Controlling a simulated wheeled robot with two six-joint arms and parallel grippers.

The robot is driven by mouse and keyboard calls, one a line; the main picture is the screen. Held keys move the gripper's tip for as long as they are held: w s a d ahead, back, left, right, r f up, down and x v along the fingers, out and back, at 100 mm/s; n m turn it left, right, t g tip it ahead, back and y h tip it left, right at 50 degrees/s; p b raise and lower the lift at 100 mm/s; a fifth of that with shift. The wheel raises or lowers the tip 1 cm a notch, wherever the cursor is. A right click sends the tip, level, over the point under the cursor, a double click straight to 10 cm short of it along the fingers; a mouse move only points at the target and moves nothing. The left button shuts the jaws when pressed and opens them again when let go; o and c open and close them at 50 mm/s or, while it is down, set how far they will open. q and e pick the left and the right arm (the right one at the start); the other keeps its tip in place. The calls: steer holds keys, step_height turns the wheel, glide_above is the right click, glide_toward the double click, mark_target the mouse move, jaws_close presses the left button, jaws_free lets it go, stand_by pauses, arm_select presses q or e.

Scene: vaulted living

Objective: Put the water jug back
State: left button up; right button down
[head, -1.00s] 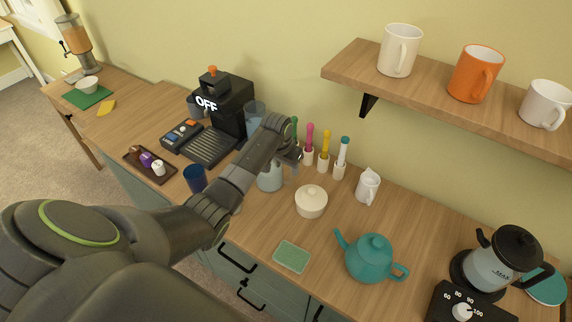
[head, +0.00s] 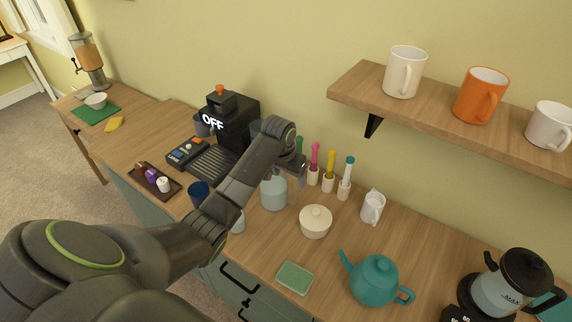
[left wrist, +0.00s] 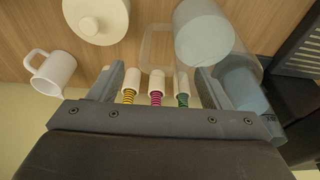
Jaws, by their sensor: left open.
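A pale blue-grey jug (head: 274,195) stands on the wooden counter, right of the black coffee machine, partly behind my left arm. In the left wrist view, I take this jug to be the pale cylinder (left wrist: 203,35) with a clear, see-through handle loop on its left side. My left gripper (head: 297,168) is open above and beside the jug, near its handle. In the left wrist view, the open fingers (left wrist: 160,82) point toward the handle; I cannot tell whether they straddle it. My right gripper is not in view.
Several colored-handled tools (head: 329,172) stand close behind the gripper. A lidded cream pot (head: 315,222), white pitcher (head: 373,206) and teal teapot (head: 374,280) are to the right. The coffee machine (head: 236,120) is left. A shelf with mugs (head: 440,110) overhangs the right.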

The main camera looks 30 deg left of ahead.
arm_select(q)
steer(key=v, duration=0.6)
steer(key=shift+r+b, duration=0.3)
steer(key=shift+b, duration=0.05)
